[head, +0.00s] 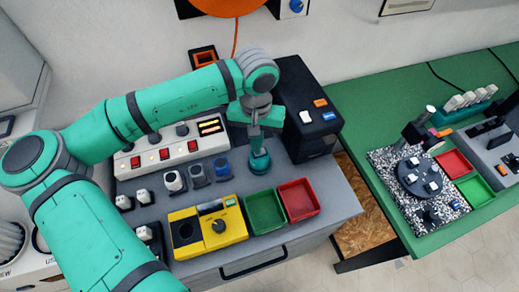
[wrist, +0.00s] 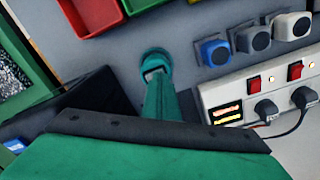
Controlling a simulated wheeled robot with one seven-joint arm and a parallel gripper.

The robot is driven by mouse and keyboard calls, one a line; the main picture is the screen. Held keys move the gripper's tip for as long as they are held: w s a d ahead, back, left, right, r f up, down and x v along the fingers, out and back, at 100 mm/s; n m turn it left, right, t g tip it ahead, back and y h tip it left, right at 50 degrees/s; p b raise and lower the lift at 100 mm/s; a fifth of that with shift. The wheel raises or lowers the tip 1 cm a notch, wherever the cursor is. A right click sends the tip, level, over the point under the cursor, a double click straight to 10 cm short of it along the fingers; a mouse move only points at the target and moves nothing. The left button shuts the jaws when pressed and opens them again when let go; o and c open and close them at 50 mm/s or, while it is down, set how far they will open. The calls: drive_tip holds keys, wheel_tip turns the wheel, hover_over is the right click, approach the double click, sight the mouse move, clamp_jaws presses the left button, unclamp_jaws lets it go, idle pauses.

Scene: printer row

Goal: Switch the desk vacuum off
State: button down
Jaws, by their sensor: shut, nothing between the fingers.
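No thing is clearly marked as the desk vacuum, and I cannot tell which it is. A white power strip (head: 165,152) with red switches and black plugs lies on the grey desk (head: 330,190); its near end shows in the wrist view (wrist: 235,88), with two red switches and orange-lit labels. A black box (head: 308,108) with a white rocker and orange and blue labels stands right of my arm. A yellow box (head: 208,228) with a dark round opening and a knob sits at the front. My gripper (head: 258,162) is shut and empty, pointing down between strip and black box; it also shows in the wrist view (wrist: 155,68).
Small white, grey and blue units (head: 198,174) stand left of my gripper. A green tray (head: 265,212) and a red tray (head: 298,200) lie in front of it. A green table (head: 370,110) with a speckled mat is at the right, beyond a gap.

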drive_tip(key=shift+f, duration=0.3)
drive_tip(key=shift+r, duration=0.15)
wheel_tip(320, 180, up, 7)
idle(1.1)
idle(0.5)
